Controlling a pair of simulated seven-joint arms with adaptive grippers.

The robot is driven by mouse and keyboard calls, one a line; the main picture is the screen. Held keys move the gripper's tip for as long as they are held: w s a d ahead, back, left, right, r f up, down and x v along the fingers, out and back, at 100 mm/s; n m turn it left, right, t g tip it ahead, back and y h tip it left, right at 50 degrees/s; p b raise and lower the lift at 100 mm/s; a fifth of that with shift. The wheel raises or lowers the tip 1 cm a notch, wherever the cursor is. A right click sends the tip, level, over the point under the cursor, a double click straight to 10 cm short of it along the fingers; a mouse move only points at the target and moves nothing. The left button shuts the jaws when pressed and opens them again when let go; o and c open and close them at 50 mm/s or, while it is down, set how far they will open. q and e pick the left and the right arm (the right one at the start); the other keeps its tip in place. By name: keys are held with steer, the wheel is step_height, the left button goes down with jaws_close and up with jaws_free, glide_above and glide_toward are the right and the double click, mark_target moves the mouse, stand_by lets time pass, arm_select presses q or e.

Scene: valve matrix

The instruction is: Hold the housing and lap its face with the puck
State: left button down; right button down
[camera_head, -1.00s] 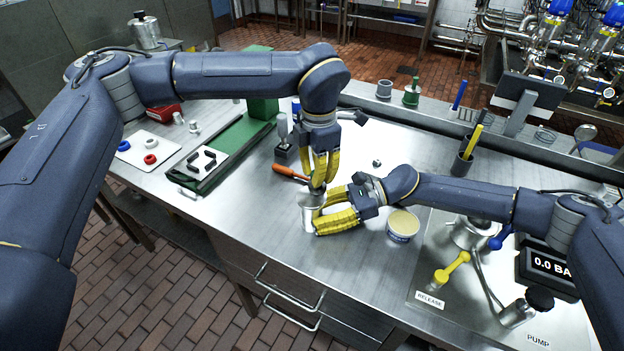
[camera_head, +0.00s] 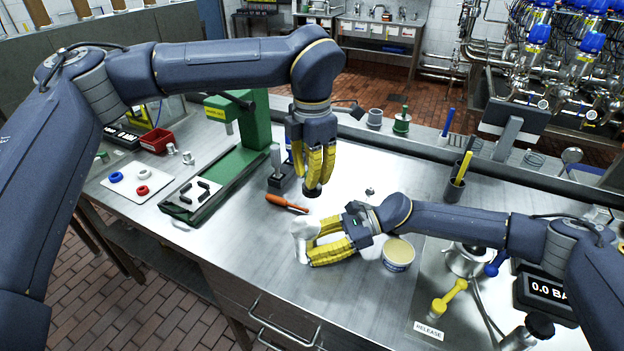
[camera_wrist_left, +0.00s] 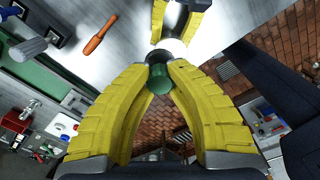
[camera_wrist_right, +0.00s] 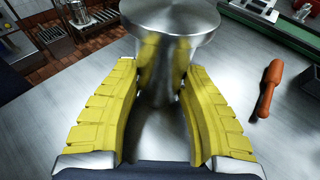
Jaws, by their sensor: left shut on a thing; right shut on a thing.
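The housing (camera_head: 301,229) is a shiny metal body with a flanged round top, upright over the bench. My right gripper (camera_head: 315,241) is shut on its narrower body. In the right wrist view the housing's flat top face (camera_wrist_right: 170,14) is bare where it shows. My left gripper (camera_head: 314,184) points down, shut on the puck (camera_head: 313,192). In the left wrist view the puck's green knob (camera_wrist_left: 159,78) is between the fingertips, with the bright housing beyond. The puck is above the housing, apart from it. The puck's underside is hidden.
An orange-handled tool (camera_head: 286,203) lies just left of the housing. A tub of pale paste (camera_head: 398,254) stands to the right. A green press (camera_head: 252,135) is at the back left. Bare bench lies behind the housing.

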steer(key=shift+f, duration=0.15)
steer(key=c, duration=0.7)
jaws_free()
steer(key=shift+o, duration=0.2)
steer(key=shift+d, duration=0.15)
